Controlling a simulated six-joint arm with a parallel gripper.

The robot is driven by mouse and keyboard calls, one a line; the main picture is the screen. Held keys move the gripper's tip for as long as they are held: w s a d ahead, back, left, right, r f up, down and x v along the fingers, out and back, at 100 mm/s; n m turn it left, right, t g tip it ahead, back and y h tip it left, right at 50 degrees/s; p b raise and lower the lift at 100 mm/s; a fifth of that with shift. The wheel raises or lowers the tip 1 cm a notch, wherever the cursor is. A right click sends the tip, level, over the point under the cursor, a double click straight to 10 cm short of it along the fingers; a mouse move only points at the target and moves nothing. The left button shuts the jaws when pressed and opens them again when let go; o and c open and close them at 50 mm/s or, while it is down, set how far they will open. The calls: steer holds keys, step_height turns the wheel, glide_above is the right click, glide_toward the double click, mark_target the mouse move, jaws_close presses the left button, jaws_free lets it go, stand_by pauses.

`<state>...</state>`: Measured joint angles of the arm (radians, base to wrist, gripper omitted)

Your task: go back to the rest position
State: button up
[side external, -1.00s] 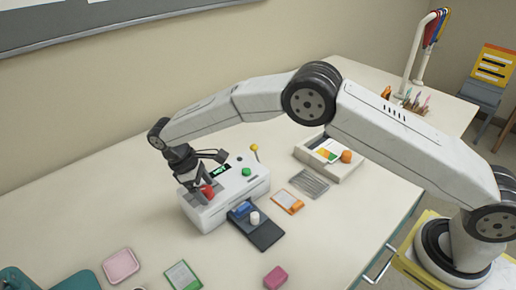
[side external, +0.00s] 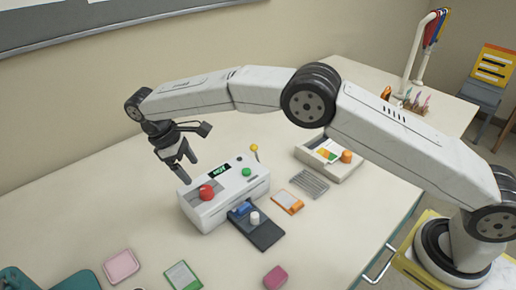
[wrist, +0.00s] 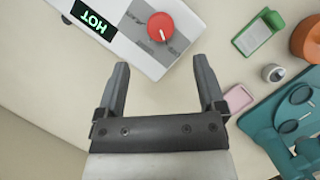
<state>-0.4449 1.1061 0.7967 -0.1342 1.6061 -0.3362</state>
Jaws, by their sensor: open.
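My gripper (side external: 183,172) is open and empty. It hangs in the air above and to the left of the white laminator (side external: 228,197), apart from it. In the wrist view my two fingers (wrist: 163,88) are spread, with bare table between them. The laminator has a red knob (side external: 206,192), a green button (side external: 247,172), a yellow-tipped lever (side external: 254,149) and a lit display (side external: 220,170) reading HOT. The red knob (wrist: 161,27) also shows in the wrist view, beyond my fingertips.
A dark tray (side external: 258,231) with a white knob sits at the laminator's front. An orange-framed card (side external: 288,202), grey grille (side external: 310,182) and beige tray (side external: 347,169) lie to the right. Pink (side external: 121,266) and green (side external: 183,276) items lie in front.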

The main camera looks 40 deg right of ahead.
steer(key=shift+d, duration=0.1)
steer(key=s+d+r+m+t+y, duration=0.25)
steer(key=s+d+m, duration=0.4)
steer(key=d, duration=0.75)
steer(key=s+d+f+m+t, duration=0.1)
steer(key=s+d, duration=0.3)
steer(key=s, duration=0.4)
steer(key=s+d+f+m+t, duration=0.1)
steer(key=s+d, duration=0.3)
steer(key=s, duration=0.5)
steer(key=shift+s+m+t+y, duration=0.3)
steer(key=shift+m+t+y, duration=0.05)
steer(key=shift+t, duration=0.2)
